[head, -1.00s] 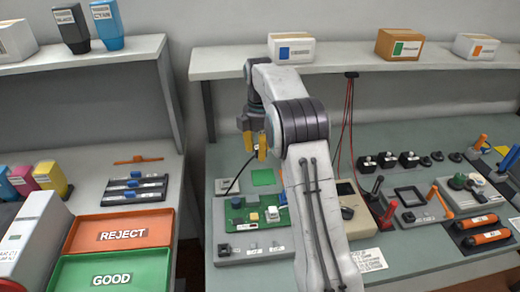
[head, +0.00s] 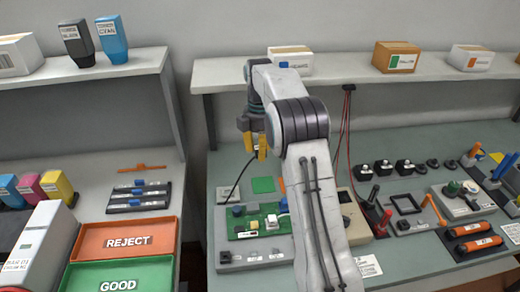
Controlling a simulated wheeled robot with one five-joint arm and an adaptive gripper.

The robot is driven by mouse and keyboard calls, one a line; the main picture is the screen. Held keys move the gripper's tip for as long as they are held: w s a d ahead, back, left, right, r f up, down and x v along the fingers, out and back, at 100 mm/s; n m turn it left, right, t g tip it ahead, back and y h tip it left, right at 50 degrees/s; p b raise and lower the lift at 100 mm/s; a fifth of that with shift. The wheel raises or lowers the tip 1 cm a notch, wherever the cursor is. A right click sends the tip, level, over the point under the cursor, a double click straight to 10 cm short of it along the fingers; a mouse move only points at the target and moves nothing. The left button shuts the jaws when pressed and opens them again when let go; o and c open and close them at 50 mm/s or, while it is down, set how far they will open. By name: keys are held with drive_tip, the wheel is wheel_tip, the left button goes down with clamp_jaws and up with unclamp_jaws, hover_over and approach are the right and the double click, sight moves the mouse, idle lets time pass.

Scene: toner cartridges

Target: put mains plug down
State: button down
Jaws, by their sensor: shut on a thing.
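My gripper (head: 256,150) has yellow fingertips and is held above the back of the workbench, left of my arm. It is shut on the mains plug, which is mostly hidden between the fingers. The plug's black cord (head: 238,182) hangs from the fingers down to the left. A green square (head: 263,185) lies on the bench below the gripper.
A green circuit board (head: 258,224) sits on a grey base in front. My arm hides part of the bench. Red cables (head: 345,130) hang from the shelf (head: 220,86) behind. Reject (head: 168,222) and good (head: 166,254) trays stand on the left table.

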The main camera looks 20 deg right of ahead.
idle(0.3)
drive_tip(key=shift+s+d+f+m+b, duration=0.1)
drive_tip(key=shift+d+f+m+b, duration=0.45)
drive_tip(key=shift+m, duration=0.55)
drive_tip(key=s+d+f+m+t+b, duration=0.15)
drive_tip(key=d+f+m+b, duration=0.3)
drive_tip(key=m, duration=0.75)
drive_tip(key=s+d+f+m+b, duration=0.3)
drive_tip(key=d+m+b, duration=0.15)
drive_tip(key=m, duration=0.85)
drive_tip(key=p, duration=0.4)
hover_over(265, 191)
wheel_tip(265, 191, down, 7)
drive_tip(key=shift+r, duration=0.1)
drive_tip(key=shift+s+f+p, duration=0.1)
drive_tip(key=shift+f+p, duration=0.3)
drive_tip(key=shift+p, duration=0.3)
drive_tip(key=shift+f+p, duration=0.35)
drive_tip(key=shift+f, duration=1.3)
drive_tip(key=shift+f, duration=0.15)
